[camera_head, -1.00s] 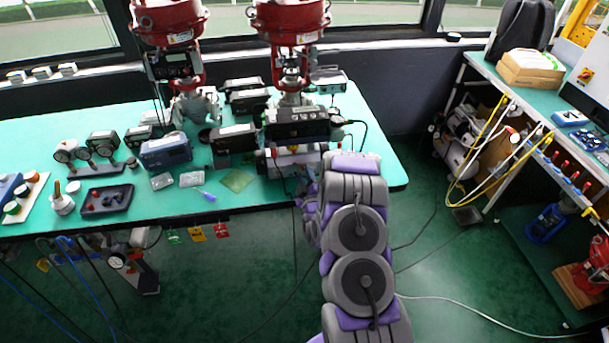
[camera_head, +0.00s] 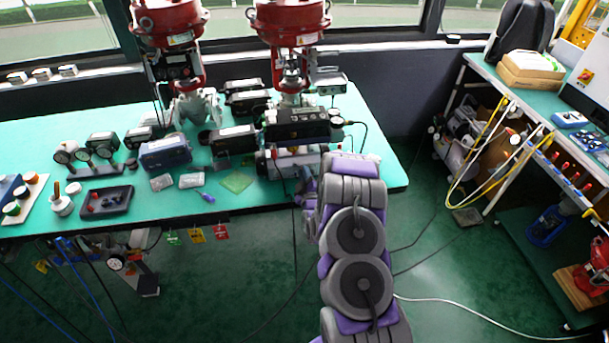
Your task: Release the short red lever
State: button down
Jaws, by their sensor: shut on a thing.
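My gripper (camera_head: 307,190) is mostly hidden behind my own grey and purple arm, at the front edge of the bench, just below the right valve's positioner box. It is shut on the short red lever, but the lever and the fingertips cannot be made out. The right valve (camera_head: 290,20) has a red actuator on top and a black positioner box (camera_head: 297,124) on its front. A silver cylinder-like part (camera_head: 288,162) lies below the box, close to my gripper.
A second red valve (camera_head: 168,22) stands to the left. The green bench (camera_head: 230,205) holds several instrument boxes, gauges and a black tray (camera_head: 106,201). Red and yellow tags (camera_head: 197,234) hang at its front edge. A right-hand workbench (camera_head: 490,75) stands apart, with open floor between.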

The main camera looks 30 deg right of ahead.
jog(key=shift+r+n+p, duration=0.15)
jog(key=shift+n+p, duration=0.35)
jog(key=shift+p, duration=0.3)
jog(key=n+p, duration=0.1)
jog(key=r+n+p, duration=0.1)
jog(key=p, duration=0.1)
jog(key=shift+d, duration=0.15)
jog(key=n, duration=0.2)
jog(key=shift+r+n+p, duration=0.2)
jog(key=shift+n+p, duration=0.1)
jog(key=shift+n, duration=0.1)
jog(key=n+b, duration=0.2)
jog(key=n, duration=0.1)
jog(key=shift+r+n, duration=0.25)
jog(key=shift+n, duration=0.05)
jog(key=shift+a+r+n+b, duration=0.2)
jog(key=shift+r+n+b, duration=0.2)
jog(key=shift+n+b, duration=0.9)
jog(key=c, duration=1.2)
grip_release()
jog(key=shift+r, duration=0.1)
